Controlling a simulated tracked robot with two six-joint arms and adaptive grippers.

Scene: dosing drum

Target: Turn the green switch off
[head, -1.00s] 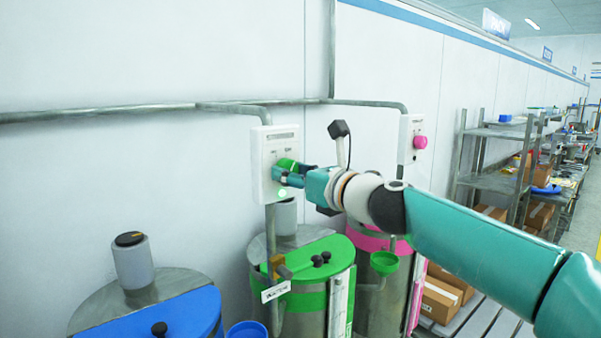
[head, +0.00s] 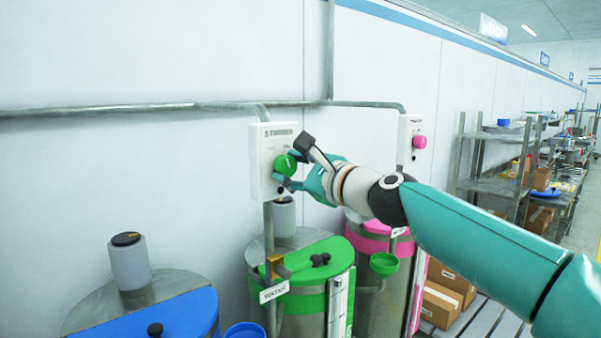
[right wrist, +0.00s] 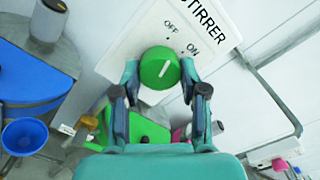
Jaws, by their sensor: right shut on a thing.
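The green switch (head: 285,164) is a round knob on a white wall box (head: 262,140). In the right wrist view the green knob (right wrist: 160,68) carries a white line slanting up and to the right, and the box (right wrist: 140,40) is marked STIRRER, OFF and ON. I cannot tell exactly which mark the line meets. My right gripper (head: 283,171) is shut on the knob; in the right wrist view its fingers (right wrist: 160,80) sit on either side of it. A small round lamp (head: 279,190) below the knob looks dark. My left gripper is not in view.
A second box with a pink knob (head: 419,142) is on the wall to the right. Below stand a green-lidded drum (head: 318,258), a pink-banded drum (head: 372,240) and a blue-lidded drum (head: 180,315). Shelves (head: 495,186) stand at the right.

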